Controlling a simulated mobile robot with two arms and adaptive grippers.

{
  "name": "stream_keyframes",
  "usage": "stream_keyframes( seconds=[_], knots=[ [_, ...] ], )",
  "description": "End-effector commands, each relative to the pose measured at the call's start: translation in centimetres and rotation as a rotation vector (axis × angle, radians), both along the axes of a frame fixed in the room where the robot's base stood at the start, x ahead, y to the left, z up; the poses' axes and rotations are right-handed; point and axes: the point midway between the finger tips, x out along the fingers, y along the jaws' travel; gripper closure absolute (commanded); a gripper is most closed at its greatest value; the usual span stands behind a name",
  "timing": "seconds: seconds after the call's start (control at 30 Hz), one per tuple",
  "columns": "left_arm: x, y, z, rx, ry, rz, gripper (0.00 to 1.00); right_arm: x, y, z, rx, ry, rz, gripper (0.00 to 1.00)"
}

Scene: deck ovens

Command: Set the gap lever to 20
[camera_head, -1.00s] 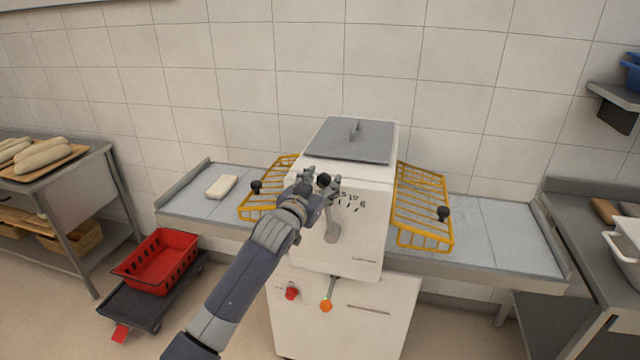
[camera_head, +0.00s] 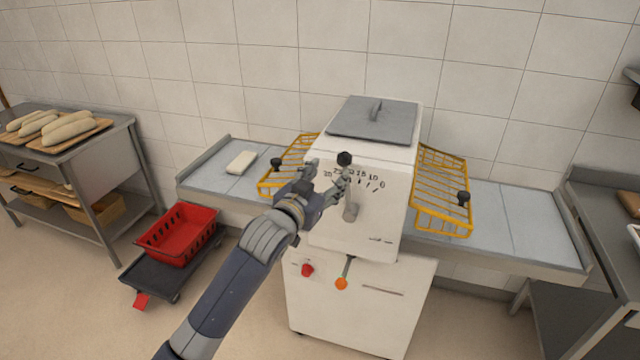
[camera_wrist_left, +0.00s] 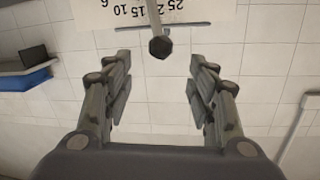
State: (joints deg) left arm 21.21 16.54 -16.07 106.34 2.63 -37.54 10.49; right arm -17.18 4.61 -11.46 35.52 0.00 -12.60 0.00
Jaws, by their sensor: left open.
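The gap lever (camera_head: 350,197) is a grey arm on the front of the white machine, topped by a dark knob (camera_head: 344,158). It stands almost upright over a numbered scale (camera_head: 373,178), close to the 20 mark; the angle hides its exact reading. In the left wrist view the knob (camera_wrist_left: 160,47) shows just past the fingertips, centred between them, and the lever partly covers the 20. My left gripper (camera_head: 328,174) is open and empty, just in front of and below the knob, with a gap on each side. My right gripper is out of view.
Yellow wire guards (camera_head: 441,190) flank the machine above the belt tables (camera_head: 510,225). A red knob (camera_head: 307,270) and an orange-tipped lever (camera_head: 341,283) sit lower on the machine. A red crate (camera_head: 180,235) on a dolly stands on the floor at left. A dough piece (camera_head: 241,162) lies on the left belt.

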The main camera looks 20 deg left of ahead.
Motion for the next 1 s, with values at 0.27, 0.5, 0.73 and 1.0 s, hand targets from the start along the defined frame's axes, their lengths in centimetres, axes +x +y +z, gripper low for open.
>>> stream_keyframes(
  seconds=[0.27, 0.5, 0.73, 1.0],
  knots=[
    [-2.7, 0.4, 0.1, -0.001, 0.001, 0.0, 0.48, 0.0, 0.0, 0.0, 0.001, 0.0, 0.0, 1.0],
    [-3.0, 0.5, 0.2, -0.001, 0.0, 0.0, 0.48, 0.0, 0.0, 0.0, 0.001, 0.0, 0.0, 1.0],
    [-2.8, 0.6, -0.9, 0.0, 0.017, 0.004, 0.48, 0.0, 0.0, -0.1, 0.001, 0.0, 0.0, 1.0],
    [-2.7, 2.5, -16.6, 0.02, 0.239, 0.05, 0.48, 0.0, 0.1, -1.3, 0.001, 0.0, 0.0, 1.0]
  ],
)
